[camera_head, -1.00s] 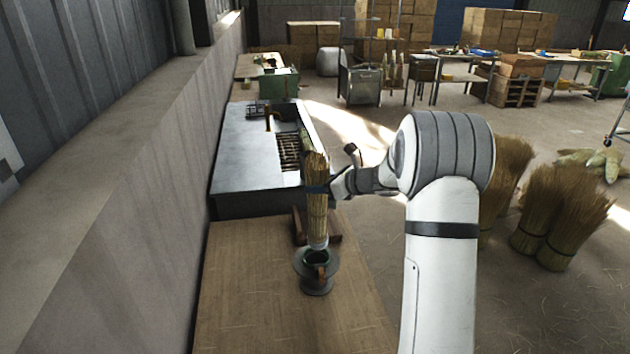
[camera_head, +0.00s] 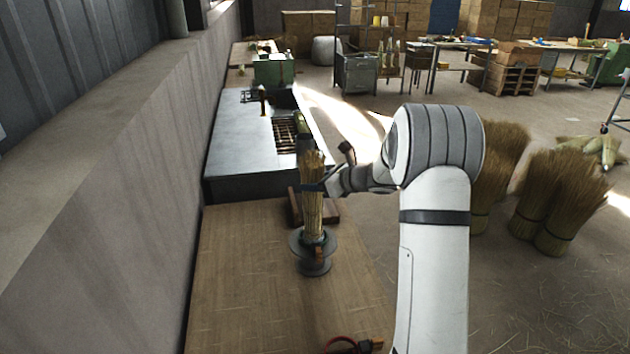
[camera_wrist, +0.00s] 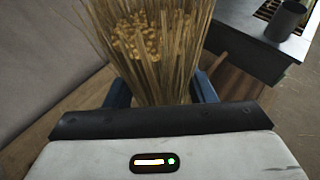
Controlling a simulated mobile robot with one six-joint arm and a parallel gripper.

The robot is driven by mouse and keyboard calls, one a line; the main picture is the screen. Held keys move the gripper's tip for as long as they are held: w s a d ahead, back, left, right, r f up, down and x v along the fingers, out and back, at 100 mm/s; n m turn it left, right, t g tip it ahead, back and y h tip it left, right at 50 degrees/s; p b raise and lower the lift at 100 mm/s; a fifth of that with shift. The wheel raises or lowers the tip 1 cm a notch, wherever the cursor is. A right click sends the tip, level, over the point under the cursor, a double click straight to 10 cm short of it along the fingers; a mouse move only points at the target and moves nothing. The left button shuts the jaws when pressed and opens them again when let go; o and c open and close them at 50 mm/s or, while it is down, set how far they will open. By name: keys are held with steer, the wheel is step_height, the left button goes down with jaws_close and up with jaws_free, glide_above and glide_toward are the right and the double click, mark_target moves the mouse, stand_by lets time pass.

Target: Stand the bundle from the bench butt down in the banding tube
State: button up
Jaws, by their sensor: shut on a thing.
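The straw bundle (camera_head: 313,208) stands upright in the head view, with its lower end inside the mouth of the banding tube (camera_head: 312,262). The tube is a dark flanged piece on the wooden bench. My gripper (camera_head: 318,187) is shut on the bundle at about mid height, from the right side. In the wrist view the bundle (camera_wrist: 150,45) shows between the two blue fingers of my gripper (camera_wrist: 160,92), its straw ends fanning out. How deep the butt sits inside the tube is hidden by the rim.
The wooden bench top (camera_head: 250,290) is mostly bare. A grey metal machine (camera_head: 240,150) stands behind it, and a wall runs along the left. A red and dark tool (camera_head: 355,345) lies at the bench's front edge. Straw sheaves (camera_head: 560,200) stand on the floor at right.

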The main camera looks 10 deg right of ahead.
mark_target(320, 201)
steer(key=shift+f+b, duration=2.7)
steer(key=shift+f, duration=0.65)
steer(key=o, duration=1)
steer(key=shift+o, duration=0.2)
steer(key=v, duration=0.7)
steer(key=shift+s+d+r+b, duration=0.2)
steer(key=shift+s+d+b, duration=0.05)
steer(key=shift+b, duration=0.2)
